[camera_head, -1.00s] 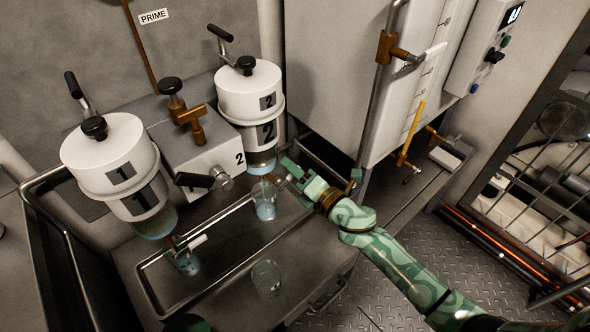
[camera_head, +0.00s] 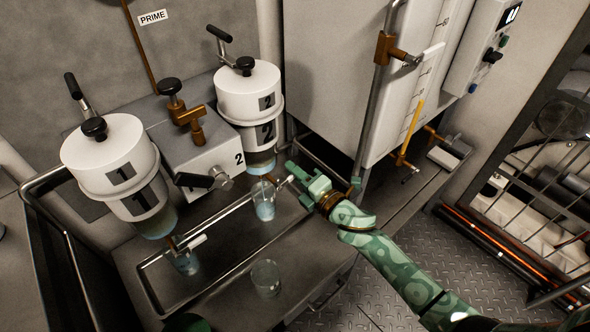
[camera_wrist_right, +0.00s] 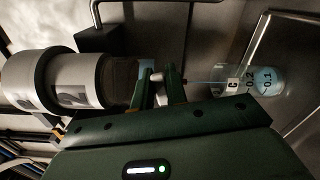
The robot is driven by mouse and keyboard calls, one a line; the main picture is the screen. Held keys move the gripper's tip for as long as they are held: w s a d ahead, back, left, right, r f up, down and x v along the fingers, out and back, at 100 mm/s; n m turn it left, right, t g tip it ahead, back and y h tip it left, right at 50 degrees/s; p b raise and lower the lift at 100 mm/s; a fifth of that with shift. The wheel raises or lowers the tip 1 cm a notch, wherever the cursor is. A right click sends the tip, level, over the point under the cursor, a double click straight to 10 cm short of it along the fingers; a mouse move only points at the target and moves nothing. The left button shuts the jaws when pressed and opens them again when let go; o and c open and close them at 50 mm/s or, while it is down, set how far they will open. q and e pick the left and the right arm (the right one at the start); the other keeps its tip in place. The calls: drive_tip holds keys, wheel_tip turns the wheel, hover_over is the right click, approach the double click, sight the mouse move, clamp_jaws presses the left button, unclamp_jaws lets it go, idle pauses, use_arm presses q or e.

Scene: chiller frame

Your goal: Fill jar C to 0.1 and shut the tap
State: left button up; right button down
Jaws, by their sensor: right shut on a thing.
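Jar C (camera_head: 264,207) stands upright on the tray under vessel 2 (camera_head: 250,103), with blue liquid in its lower part. The right wrist view shows jar C (camera_wrist_right: 257,80) sideways with its marks 0.2 and 0.1; the blue covers the 0.1 mark and reaches near 0.2. A thin blue stream runs from the tap towards the jar. My right gripper (camera_head: 292,176) is at the tap below vessel 2. Its fingers (camera_wrist_right: 162,86) are shut on the pale tap handle (camera_wrist_right: 157,75), which they partly hide.
Vessel 1 (camera_head: 118,165) stands left, with its tap and another jar (camera_head: 187,262) holding blue liquid beneath. A clear jar (camera_head: 266,278) stands on the bench in front of the tray rail (camera_head: 215,222). A tall white tank (camera_head: 335,70) stands behind my right arm.

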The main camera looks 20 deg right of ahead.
drive_tip(key=f+m, duration=0.1)
drive_tip(key=m, duration=0.2)
drive_tip(key=shift+f, duration=0.15)
use_arm(q)
drive_tip(key=shift+s+a+r, duration=0.1)
drive_tip(key=shift+r, duration=0.05)
use_arm(e)
drive_tip(key=shift+f+m, duration=0.2)
drive_tip(key=shift+m, duration=0.1)
drive_tip(key=shift+s+f, duration=0.1)
drive_tip(key=shift+f, duration=0.05)
drive_tip(key=c, duration=1.4)
unclamp_jaws()
drive_tip(key=shift+d, duration=0.1)
use_arm(q)
drive_tip(key=d+r+p, duration=0.1)
drive_tip(key=p, duration=0.1)
drive_tip(key=d+r+p, duration=0.1)
drive_tip(key=r+p, duration=0.1)
drive_tip(key=shift+s+n+p, duration=0.15)
drive_tip(key=shift+n+p, duration=0.15)
drive_tip(key=shift+n, duration=0.1)
use_arm(e)
drive_tip(key=v, duration=1.6)
